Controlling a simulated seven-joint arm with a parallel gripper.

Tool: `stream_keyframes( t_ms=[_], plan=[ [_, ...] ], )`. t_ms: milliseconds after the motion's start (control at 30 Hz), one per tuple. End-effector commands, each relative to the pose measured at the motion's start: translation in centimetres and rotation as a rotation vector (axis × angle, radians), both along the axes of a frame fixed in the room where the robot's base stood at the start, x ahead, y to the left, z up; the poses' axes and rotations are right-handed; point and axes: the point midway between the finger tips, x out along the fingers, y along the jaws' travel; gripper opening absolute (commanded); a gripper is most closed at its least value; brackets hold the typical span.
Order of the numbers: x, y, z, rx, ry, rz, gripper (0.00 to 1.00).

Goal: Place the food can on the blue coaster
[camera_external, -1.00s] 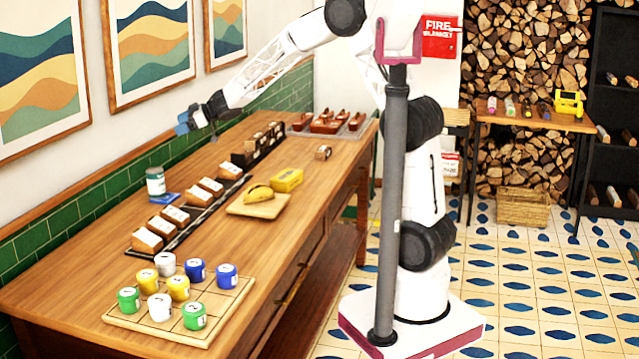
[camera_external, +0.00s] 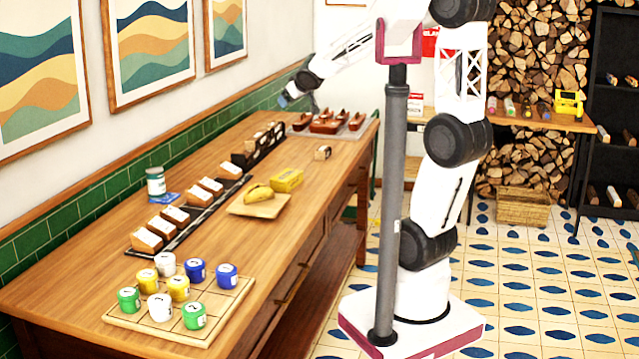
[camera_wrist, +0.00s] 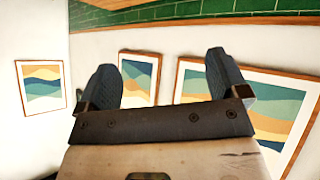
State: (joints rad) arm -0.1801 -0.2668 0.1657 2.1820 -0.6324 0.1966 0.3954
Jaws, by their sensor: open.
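The food can (camera_external: 156,182), teal with a pale label, stands upright on the wooden table near the green tiled wall. The blue coaster (camera_external: 172,199) lies at its foot. The can stands at the coaster's back left part and overlaps it in the picture. I cannot tell if its whole base rests on the coaster. My gripper (camera_external: 284,99) is high above the table's far end, well away from the can. In the wrist view my gripper (camera_wrist: 162,78) has its two fingers wide apart with nothing between them.
A black tray of labelled brown blocks (camera_external: 190,208) lies beside the coaster. A board with coloured cups (camera_external: 235,300) is at the front. A plate with yellow food (camera_external: 245,208), a yellow box (camera_external: 287,180) and a tray of brown dishes (camera_external: 355,128) stand further back.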

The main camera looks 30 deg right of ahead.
Motion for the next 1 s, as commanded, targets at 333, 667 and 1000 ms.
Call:
stream_keyframes(
  t_ms=[333, 667, 1000],
  plan=[
    [-13.3, -7.5, -2.5, 0.014, 0.253, -0.221, 0.93],
    [-26.4, -10.0, -6.0, 0.098, 0.524, -0.322, 0.93],
    [-32.8, -9.7, -8.0, 0.165, 0.666, -0.328, 0.93]
  ],
)
